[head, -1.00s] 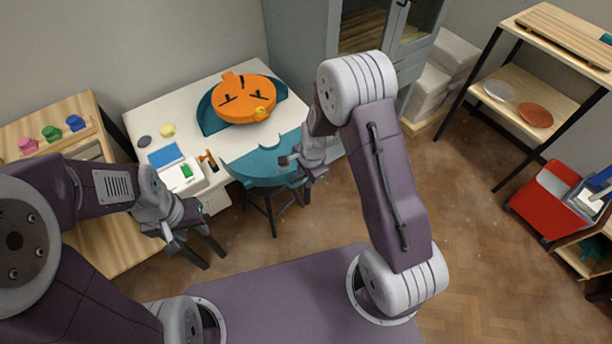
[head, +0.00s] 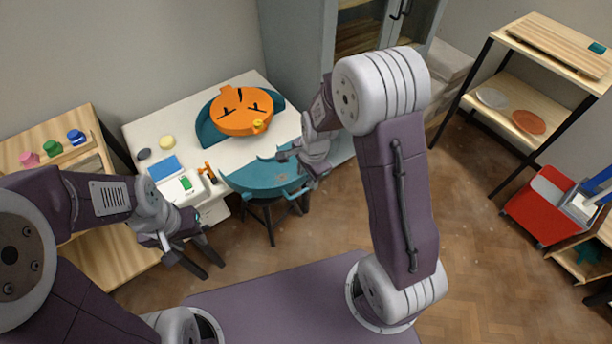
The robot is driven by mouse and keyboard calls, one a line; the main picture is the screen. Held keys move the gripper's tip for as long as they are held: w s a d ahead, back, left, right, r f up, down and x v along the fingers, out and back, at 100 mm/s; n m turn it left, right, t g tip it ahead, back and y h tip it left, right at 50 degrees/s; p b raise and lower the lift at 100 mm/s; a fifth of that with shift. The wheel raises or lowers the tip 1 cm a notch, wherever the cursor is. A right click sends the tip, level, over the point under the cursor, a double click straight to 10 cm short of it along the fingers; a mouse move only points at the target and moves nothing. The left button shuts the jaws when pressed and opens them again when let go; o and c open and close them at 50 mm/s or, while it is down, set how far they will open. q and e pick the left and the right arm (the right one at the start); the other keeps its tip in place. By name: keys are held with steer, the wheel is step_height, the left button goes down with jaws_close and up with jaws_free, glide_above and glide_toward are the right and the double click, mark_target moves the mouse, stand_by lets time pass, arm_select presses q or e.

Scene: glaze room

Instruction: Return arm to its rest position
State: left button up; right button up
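My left gripper (head: 202,262) hangs in front of the white table's near left side, over the floor. Its two dark fingers are spread and nothing shows between them. My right gripper (head: 290,176) is at the near right part of the table, over or beside a teal curved piece (head: 255,177). Its fingers look apart, with no object seen between them. I cannot tell whether it touches the teal piece. My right arm is bent, with its elbow raised high.
The white table (head: 190,128) holds an orange round object (head: 240,115), a blue pad (head: 164,167) and a white device (head: 181,188). A wooden shelf (head: 30,170) stands left, a grey cabinet (head: 300,45) behind. A red bin (head: 540,205) stands right.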

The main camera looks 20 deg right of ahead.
step_height(320, 180, up, 7)
steer(key=d+t+p, duration=0.1)
steer(key=d, duration=0.1)
steer(key=s+d+n+g, duration=0.1)
steer(key=s+n, duration=1.2)
steer(key=n, duration=0.1)
steer(key=shift+s+d+r+g+h+p, duration=0.15)
steer(key=shift+s+d+g+h+p, duration=0.15)
steer(key=shift+s+d+g, duration=0.1)
steer(key=shift+w, duration=0.1)
